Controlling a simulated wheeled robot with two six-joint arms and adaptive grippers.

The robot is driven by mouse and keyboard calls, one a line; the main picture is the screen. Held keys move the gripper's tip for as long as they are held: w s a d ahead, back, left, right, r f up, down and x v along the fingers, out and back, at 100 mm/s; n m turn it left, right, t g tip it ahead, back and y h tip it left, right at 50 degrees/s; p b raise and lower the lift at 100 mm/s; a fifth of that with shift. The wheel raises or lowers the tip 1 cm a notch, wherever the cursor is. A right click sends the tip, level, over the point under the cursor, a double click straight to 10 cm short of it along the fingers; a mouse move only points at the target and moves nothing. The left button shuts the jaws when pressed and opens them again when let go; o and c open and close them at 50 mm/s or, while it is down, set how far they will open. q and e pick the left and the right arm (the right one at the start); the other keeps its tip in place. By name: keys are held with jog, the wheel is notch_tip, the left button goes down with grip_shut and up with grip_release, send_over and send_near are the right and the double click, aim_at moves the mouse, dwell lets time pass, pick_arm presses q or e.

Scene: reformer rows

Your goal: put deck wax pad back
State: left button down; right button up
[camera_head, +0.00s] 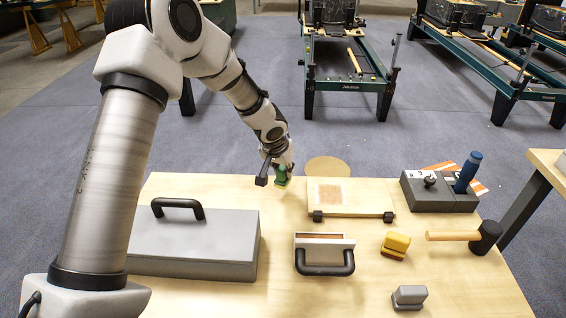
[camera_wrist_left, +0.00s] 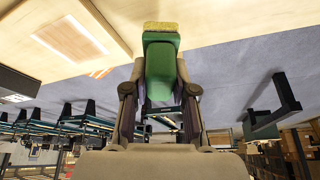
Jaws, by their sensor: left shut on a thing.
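My left gripper (camera_head: 273,168) is shut on a green-handled pad with a yellow face (camera_head: 282,178), which I take as the deck wax pad. It is held at the far edge of the wooden table (camera_head: 290,215), left of a board with a pale brown square (camera_head: 329,194). In the left wrist view the green block (camera_wrist_left: 160,65) sits between the fingers (camera_wrist_left: 158,95), its yellow face (camera_wrist_left: 160,27) pointing away from the gripper. Whether the pad touches the table is unclear. My right gripper is not in view.
A grey case (camera_head: 195,245) fills the table's left. In front of the board is a small handled box (camera_head: 324,243). To the right are a yellow block (camera_head: 396,245), a grey block (camera_head: 409,297), a mallet (camera_head: 485,237) and a dark grey block with a blue-handled tool (camera_head: 440,198).

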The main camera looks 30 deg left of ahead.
aim_at(283, 174)
pick_arm(q)
jog(key=shift+w+a+f, duration=0.15)
jog(key=shift+w+a, duration=0.25)
jog(key=shift+w, duration=0.15)
jog(key=shift+w+a+f, duration=0.1)
jog(key=shift+w+a, duration=0.25)
jog(key=shift+w, duration=0.2)
notch_tip(283, 174, down, 3)
jog(key=shift+b, duration=0.5)
jog(key=shift+f, duration=0.25)
jog(key=shift+f+b, duration=0.2)
jog(key=shift+b, duration=0.1)
jog(key=c, duration=0.9)
grip_release()
jog(key=shift+c, duration=0.2)
jog(key=shift+r, duration=0.1)
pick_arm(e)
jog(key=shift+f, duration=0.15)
pick_arm(q)
jog(key=shift+d+r+p, duration=0.1)
jog(key=shift+r+p, duration=0.25)
jog(key=shift+r, duration=0.15)
jog(key=v, duration=1.1)
jog(key=shift+s+r+p, duration=0.15)
jog(key=shift+p, duration=0.2)
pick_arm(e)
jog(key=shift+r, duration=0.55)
